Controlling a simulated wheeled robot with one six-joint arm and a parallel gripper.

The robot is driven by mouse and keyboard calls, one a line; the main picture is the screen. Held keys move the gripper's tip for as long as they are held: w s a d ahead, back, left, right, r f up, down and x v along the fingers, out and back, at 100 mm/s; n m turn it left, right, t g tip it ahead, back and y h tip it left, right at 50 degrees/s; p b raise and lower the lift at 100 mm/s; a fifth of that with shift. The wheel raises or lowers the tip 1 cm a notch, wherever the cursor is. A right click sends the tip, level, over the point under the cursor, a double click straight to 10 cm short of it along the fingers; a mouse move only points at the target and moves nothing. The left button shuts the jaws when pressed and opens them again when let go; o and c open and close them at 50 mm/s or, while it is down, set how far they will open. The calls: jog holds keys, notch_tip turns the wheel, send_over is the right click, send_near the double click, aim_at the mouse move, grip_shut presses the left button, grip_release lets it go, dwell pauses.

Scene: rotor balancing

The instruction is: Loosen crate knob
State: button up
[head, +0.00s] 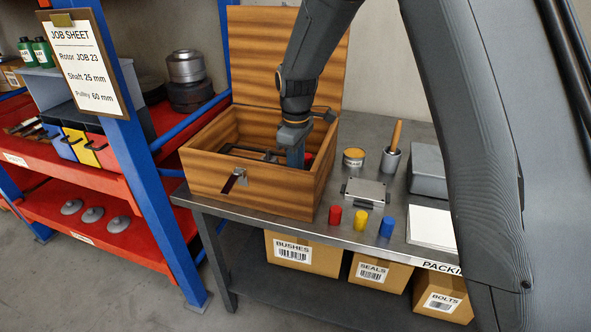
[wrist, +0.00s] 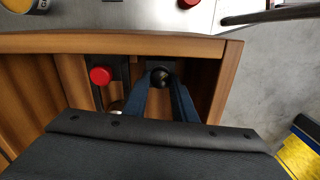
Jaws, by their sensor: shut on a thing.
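The wooden crate (head: 215,182) stands on the bench with its lid (head: 250,55) raised at the back. My gripper (head: 296,158) reaches down inside the crate at its right side. In the wrist view, my gripper (wrist: 161,82) has its two blue fingers shut on a dark round knob (wrist: 161,74) near the crate wall (wrist: 130,45). A red round knob (wrist: 100,76) is left of the fingers in the wrist view, apart from them. The lower part of the crate's inside is hidden by my gripper body.
A blue-and-red shelf rack (head: 150,160) stands close on the left.

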jog(key=shift+w+r, duration=0.1)
jog(key=o, duration=1)
jog(key=shift+o, duration=0.2)
notch_tip(320, 180, up, 8)
jog(key=shift+f+b, duration=0.15)
jog(key=shift+b, duration=1)
